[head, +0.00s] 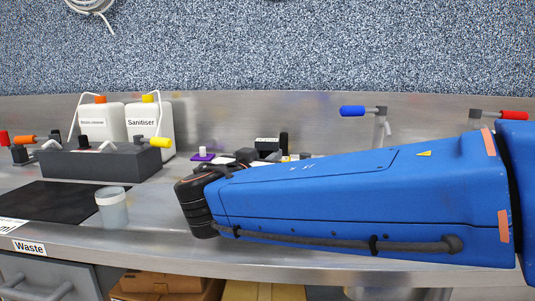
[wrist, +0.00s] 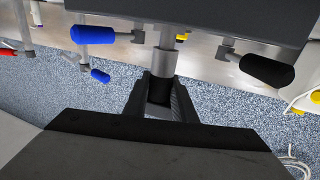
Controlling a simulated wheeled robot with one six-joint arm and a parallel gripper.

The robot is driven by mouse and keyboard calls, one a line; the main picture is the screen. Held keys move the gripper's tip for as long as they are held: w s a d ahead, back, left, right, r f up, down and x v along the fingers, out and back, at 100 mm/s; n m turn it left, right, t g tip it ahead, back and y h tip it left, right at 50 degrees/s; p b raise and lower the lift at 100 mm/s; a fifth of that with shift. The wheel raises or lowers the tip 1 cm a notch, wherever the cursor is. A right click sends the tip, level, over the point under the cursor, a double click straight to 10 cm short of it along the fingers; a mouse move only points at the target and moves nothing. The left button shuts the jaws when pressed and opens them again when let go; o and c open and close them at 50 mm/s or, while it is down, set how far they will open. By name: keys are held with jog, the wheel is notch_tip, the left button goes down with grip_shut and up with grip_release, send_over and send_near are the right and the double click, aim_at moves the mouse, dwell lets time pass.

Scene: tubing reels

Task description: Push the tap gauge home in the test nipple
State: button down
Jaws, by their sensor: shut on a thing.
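My gripper (wrist: 160,82) shows in the wrist view, its two dark fingers closed on a black cylindrical piece, which looks like the grip of the tap gauge (wrist: 160,92). A grey metal stem (wrist: 168,60) runs in line with it toward a large dark block (wrist: 205,18) along the top of the picture. Whether the stem is the gauge's or the test nipple's, and how deep anything sits, I cannot tell. In the head view my blue arm covers the gripper and the gauge.
In the wrist view a blue-handled tap (wrist: 92,35) and a black-handled tap (wrist: 266,70) flank the stem closely. In the head view, a grey block (head: 100,163), Sanitiser jug (head: 150,125), translucent cup (head: 112,210) and black mat (head: 50,203) occupy the steel bench's left.

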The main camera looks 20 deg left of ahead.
jog(key=shift+f, duration=1)
jog(key=c, duration=1.4)
grip_release()
jog(key=s, duration=1.7)
jog(key=shift+s+a, duration=0.2)
